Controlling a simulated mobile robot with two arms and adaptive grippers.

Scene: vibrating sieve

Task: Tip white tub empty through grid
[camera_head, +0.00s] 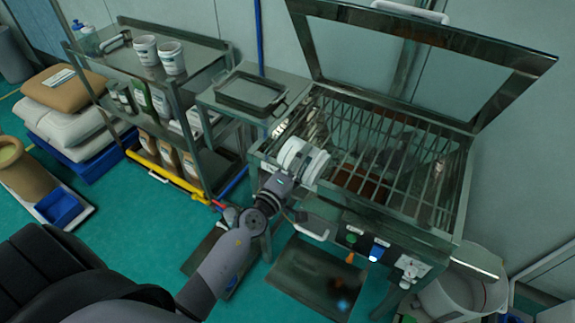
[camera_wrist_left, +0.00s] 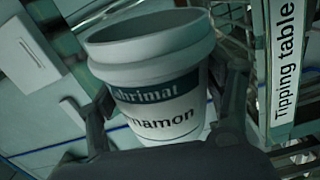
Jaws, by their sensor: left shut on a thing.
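The white tub (camera_head: 303,160) is held at the front left corner of the sieve, over or near its edge. In the left wrist view the white tub (camera_wrist_left: 150,80) shows a dark label band reading "brimat" and "namon" in part, and its rim is at the top. Its contents are hidden. My left gripper (camera_head: 284,184) is shut on the tub, with a finger on each side in the left wrist view (camera_wrist_left: 168,118). The grid (camera_head: 400,165) of metal bars lies inside the sieve, to the right of the tub. My right gripper is not in view.
The sieve's framed lid (camera_head: 425,52) stands open behind the grid. A side table with a dark tray (camera_head: 250,92) stands at left of the sieve. A shelf rack holds two more white tubs (camera_head: 146,50). A "Tipping table" sign (camera_wrist_left: 287,65) is close by at right.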

